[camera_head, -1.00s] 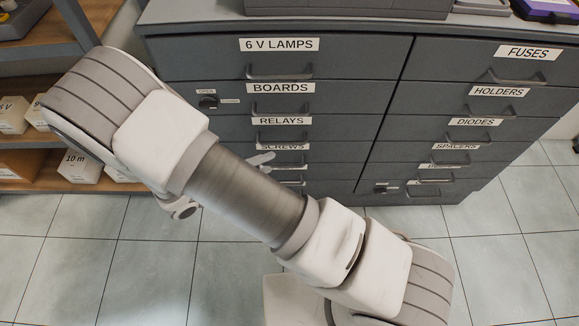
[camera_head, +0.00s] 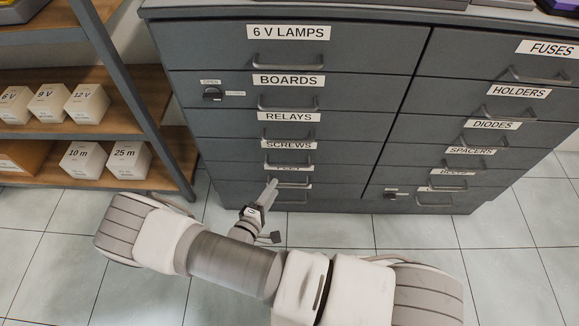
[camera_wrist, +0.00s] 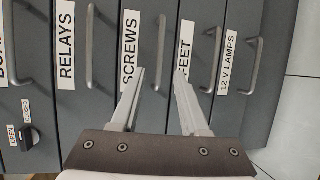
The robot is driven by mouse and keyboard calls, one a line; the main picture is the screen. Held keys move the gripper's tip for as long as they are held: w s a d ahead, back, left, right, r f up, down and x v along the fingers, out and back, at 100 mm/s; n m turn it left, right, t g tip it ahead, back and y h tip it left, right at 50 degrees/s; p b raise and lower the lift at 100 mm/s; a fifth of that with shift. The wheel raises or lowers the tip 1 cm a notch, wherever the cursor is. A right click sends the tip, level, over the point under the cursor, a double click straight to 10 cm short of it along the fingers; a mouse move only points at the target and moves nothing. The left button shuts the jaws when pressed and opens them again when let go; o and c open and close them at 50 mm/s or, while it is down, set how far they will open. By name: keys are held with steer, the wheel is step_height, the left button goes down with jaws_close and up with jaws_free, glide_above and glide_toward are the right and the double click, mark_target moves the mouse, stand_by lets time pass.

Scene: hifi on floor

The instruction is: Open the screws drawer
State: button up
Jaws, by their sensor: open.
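The screws drawer (camera_head: 340,151) is in the left column of a dark grey cabinet, below the relays drawer, and looks shut. Its white SCREWS label (camera_wrist: 130,47) and curved grey bar handle (camera_wrist: 160,58) show in the wrist view. My gripper (camera_head: 272,183) is in front of the lower left drawers, pointing at the cabinet. In the wrist view my gripper (camera_wrist: 161,80) is open and empty, and the screws handle appears between its two fingertips. The remaining gap in depth is hard to tell.
A knob marked open and closed (camera_head: 212,94) sits on the boards drawer. The feet drawer's handle (camera_wrist: 214,58) is close beside my right finger in the wrist view. A shelf (camera_head: 150,130) with labelled boxes stands left. Tiled floor (camera_head: 340,232) in front is free.

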mark_target(289, 166)
steer(key=b+x, duration=0.2)
steer(key=x, duration=1)
steer(key=shift+d+b, duration=0.1)
steer(key=shift+b, duration=0.25)
jaws_close()
stand_by(0.7)
